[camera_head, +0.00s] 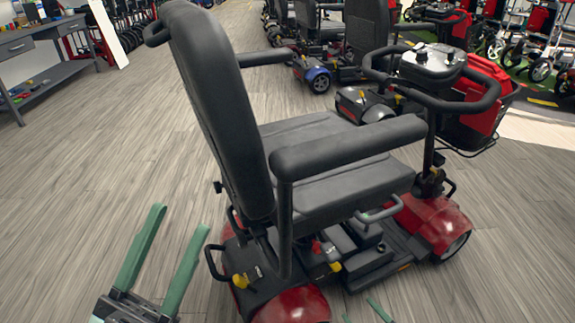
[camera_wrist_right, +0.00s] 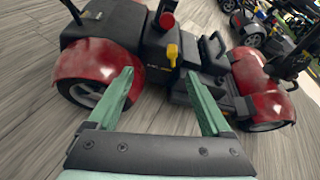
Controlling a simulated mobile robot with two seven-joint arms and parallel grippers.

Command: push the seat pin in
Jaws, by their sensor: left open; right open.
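A red scooter (camera_head: 435,222) with a dark grey seat (camera_head: 335,150) stands in front of me. Under the seat, a small red knob (camera_head: 316,247) and a yellow part (camera_head: 335,267) show; the right wrist view also shows the red knob (camera_wrist_right: 167,20) and yellow part (camera_wrist_right: 172,54). I cannot tell which of these is the seat pin. My left gripper (camera_head: 180,218) is open and empty, left of the scooter's rear. My right gripper (camera_head: 359,309) is at the bottom edge, beside the scooter. Its open, empty fingers (camera_wrist_right: 160,75) point at the scooter's side, apart from the knob.
The armrest (camera_head: 350,145) overhangs the space under the seat. Another yellow part (camera_head: 240,281) is at the scooter's rear. A workbench (camera_head: 45,50) stands far left, and more scooters (camera_head: 345,55) stand behind. The wooden floor at left is clear.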

